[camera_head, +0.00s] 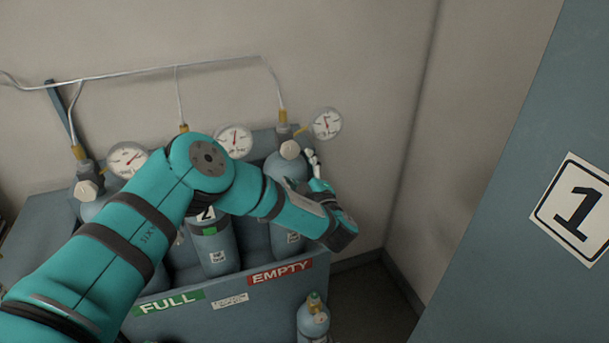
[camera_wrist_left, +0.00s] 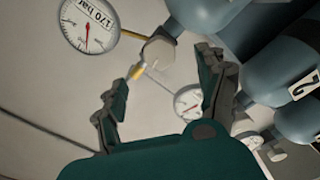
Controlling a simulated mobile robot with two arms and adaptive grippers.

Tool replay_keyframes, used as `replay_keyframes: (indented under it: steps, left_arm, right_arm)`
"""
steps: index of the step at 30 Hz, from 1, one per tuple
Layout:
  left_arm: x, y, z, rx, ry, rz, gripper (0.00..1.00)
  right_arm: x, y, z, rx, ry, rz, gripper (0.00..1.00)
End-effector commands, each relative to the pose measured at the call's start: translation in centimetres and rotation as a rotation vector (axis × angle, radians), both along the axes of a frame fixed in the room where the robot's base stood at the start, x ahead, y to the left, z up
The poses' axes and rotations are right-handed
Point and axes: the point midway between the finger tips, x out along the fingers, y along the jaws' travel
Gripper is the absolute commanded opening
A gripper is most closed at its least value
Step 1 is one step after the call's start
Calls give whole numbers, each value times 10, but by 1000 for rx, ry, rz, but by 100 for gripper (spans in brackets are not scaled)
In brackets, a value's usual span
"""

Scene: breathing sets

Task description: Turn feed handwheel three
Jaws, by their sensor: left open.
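Three blue-grey gas cylinders stand in a rack, each with a pale handwheel or valve knob and a round gauge. The rightmost cylinder (camera_head: 280,168) has a pale handwheel (camera_head: 290,149) on top, which seems to be feed handwheel three; its number is hidden by my arm. My left gripper (camera_head: 314,168) is just right of and below this handwheel, partly hidden by its own wrist. In the left wrist view the open, empty fingers (camera_wrist_left: 160,84) point toward the pale handwheel (camera_wrist_left: 159,52), which is ahead, nearer the right finger. No contact is visible.
A gauge (camera_wrist_left: 88,24) tagged 170 bar sits close beside the handwheel. The middle cylinder (camera_head: 213,245) is labelled 2. The rack front (camera_head: 220,318) has FULL and EMPTY signs. A small cylinder (camera_head: 313,322) stands before it. A blue panel marked 1 (camera_head: 490,220) is at right.

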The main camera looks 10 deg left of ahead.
Motion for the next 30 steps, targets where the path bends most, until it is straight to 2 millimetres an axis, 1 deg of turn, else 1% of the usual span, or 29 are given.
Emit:
replay_keyframes:
  steps: [3, 6, 16, 17, 19, 20, 23, 24, 26, 27, 29, 30]
  left_arm:
    - [-13, -9, 0, -1, 1, -2, 73]
    - [-19, -13, 0, 0, 0, 0, 73]
    - [-21, -14, 0, 0, 0, 1, 73]
    - [-21, -15, -1, -3, -1, 0, 73]
    - [-22, -20, -13, -46, 4, -7, 73]
    - [-23, -24, -22, -85, 8, -11, 73]
    - [-32, -51, -81, -338, 21, -22, 73]
    - [-39, -67, -114, -495, 26, -11, 73]
    - [-52, -92, -168, -771, 29, 35, 73]
    - [-62, -108, -203, -968, 23, 93, 73]
    - [-79, -128, -255, -1259, 0, 219, 73]
    - [-91, -138, -288, -1442, -27, 327, 73]
  right_arm:
    - [0, 0, 0, 0, 0, 0, 63]
    - [0, 0, 0, 1, 0, 0, 63]
    - [0, 1, 0, 1, 0, 0, 63]
    - [0, 1, 0, 1, 0, 0, 63]
    - [0, 1, -3, 1, 0, 0, 63]
    - [0, 1, -5, 1, 0, 0, 63]
    - [0, 1, -15, 1, 0, 0, 63]
    - [0, 1, -21, 1, 0, 0, 63]
    - [0, 1, -31, 1, 0, 0, 63]
    - [0, 1, -37, 1, 0, -1, 63]
    - [0, 1, -47, 1, 0, -1, 63]
    - [0, 1, -53, 1, 0, -1, 63]
